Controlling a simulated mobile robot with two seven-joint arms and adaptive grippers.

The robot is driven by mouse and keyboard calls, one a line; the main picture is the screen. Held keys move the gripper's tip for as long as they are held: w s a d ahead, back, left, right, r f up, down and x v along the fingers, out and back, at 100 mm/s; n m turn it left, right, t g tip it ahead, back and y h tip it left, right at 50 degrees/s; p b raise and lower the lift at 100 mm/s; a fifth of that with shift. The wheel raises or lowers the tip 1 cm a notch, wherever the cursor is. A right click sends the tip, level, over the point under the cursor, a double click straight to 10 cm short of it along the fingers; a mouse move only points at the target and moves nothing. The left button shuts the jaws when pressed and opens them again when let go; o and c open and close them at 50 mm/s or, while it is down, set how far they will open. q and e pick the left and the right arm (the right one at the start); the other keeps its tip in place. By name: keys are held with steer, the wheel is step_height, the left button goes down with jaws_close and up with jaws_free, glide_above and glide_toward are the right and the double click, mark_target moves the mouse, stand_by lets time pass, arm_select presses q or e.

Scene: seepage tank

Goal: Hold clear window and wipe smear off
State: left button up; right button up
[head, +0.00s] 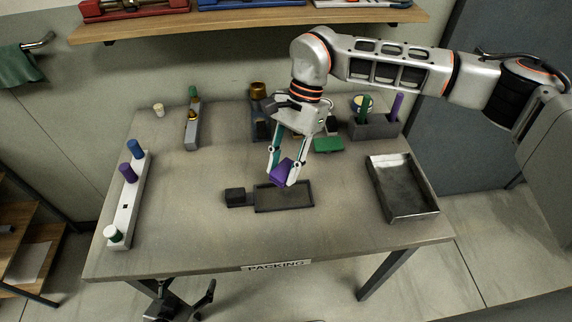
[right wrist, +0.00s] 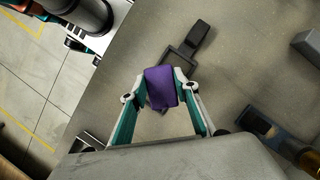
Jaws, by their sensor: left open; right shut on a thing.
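The window (head: 284,207) lies flat near the middle of the table, a dark rectangular frame with a block handle (head: 236,197) at its left end. In the right wrist view the window (right wrist: 171,63) is partly hidden behind a purple pad. My right gripper (head: 281,178) is shut on the purple pad (head: 283,174), above the window's far edge; I cannot tell if the pad touches it. The pad also fills the jaws in the right wrist view (right wrist: 161,88). No smear can be made out. My left gripper (head: 184,302) is open and empty, low at the table's front edge.
A metal tray (head: 430,208) stands at right. A white rack (head: 127,208) with coloured pegs is at left. A holder (head: 374,127) with green and purple handles, a green block (head: 328,144) and a grey fixture (head: 192,134) line the back. The front tabletop is clear.

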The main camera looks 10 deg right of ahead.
steer(key=shift+f, duration=2.25)
arm_select(q)
steer(key=c, duration=1.2)
steer(key=shift+o, duration=0.2)
